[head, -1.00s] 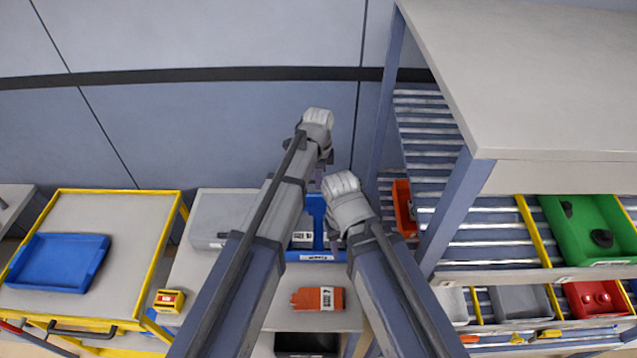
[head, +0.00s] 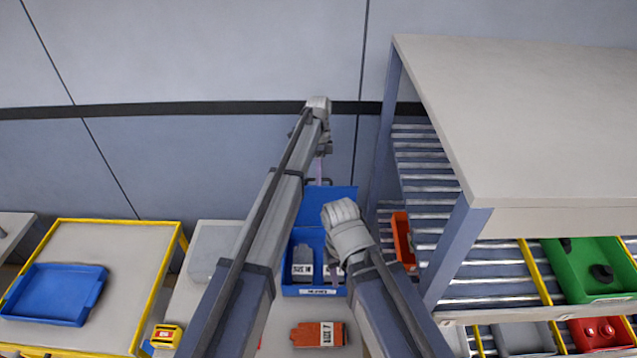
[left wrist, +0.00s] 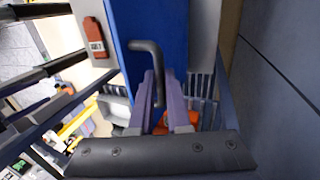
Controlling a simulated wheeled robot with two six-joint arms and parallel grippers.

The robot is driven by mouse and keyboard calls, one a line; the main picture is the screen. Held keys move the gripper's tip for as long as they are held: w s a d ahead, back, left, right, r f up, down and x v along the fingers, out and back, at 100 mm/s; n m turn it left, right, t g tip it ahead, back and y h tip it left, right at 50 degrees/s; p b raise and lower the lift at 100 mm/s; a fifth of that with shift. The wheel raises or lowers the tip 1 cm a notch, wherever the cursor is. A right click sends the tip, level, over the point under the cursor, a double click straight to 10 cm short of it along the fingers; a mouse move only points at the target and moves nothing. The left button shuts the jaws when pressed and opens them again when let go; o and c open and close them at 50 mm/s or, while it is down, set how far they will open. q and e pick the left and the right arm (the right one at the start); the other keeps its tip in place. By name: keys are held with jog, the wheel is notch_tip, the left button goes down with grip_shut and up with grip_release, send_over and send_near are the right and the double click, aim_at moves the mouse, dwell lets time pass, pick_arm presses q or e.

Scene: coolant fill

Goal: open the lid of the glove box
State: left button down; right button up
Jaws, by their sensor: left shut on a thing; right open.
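The blue glove box (head: 309,291) stands on the table, with grey gloves (head: 303,262) bearing white labels inside. Its blue lid (head: 341,197) is swung up and back at the rear, and the box is open on top. My left gripper (head: 319,176) is shut on the dark lid handle (head: 327,181) at the lid's far edge. In the left wrist view the bent handle (left wrist: 147,47) passes between the fingers (left wrist: 160,95), beside the blue lid (left wrist: 125,20). My right gripper (head: 336,270) is open over the right part of the box; its wrist hides part of the inside.
An orange glove (head: 318,334) lies on the table in front of the box. A grey case (head: 212,248) is at the left. A shelf rack (head: 450,215) with an orange bin (head: 402,238) stands close on the right. The wall is behind.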

pick_arm(q)
jog(key=shift+w, duration=0.4)
jog(key=c, duration=0.9)
grip_release()
jog(key=shift+s, duration=0.1)
